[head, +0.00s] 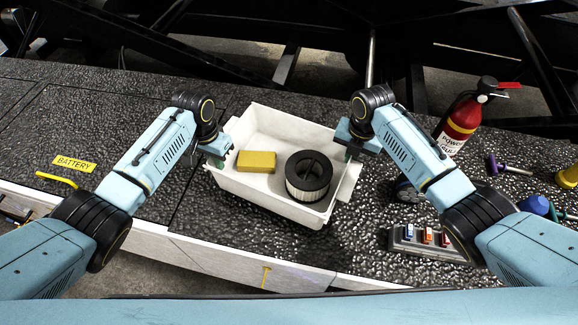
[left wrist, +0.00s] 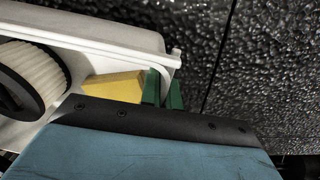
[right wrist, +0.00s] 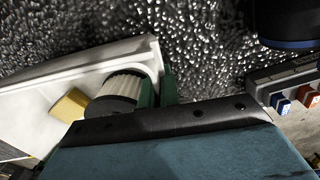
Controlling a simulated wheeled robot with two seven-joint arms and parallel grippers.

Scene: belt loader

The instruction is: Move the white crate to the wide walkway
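The white crate (head: 262,193) is in the middle of the head view, over the dark textured walkway surface (head: 120,125). It holds a yellow block (head: 257,161) and a round black-and-white filter (head: 308,176). My left gripper (head: 218,160) is at the crate's left wall; the left wrist view shows its green fingers (left wrist: 163,92) on either side of the wall. My right gripper (head: 350,155) is at the right wall, and the right wrist view shows its fingers (right wrist: 157,92) straddling that wall. Both look closed on it. I cannot tell whether the crate is resting or slightly raised.
Right of the crate are a red fire extinguisher (head: 462,118), a switch block (head: 428,240) and several tools. A yellow "BATTERY" label (head: 74,164) and yellow handle (head: 57,179) are at left. Dark framework (head: 290,65) runs behind. The surface left of the crate is clear.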

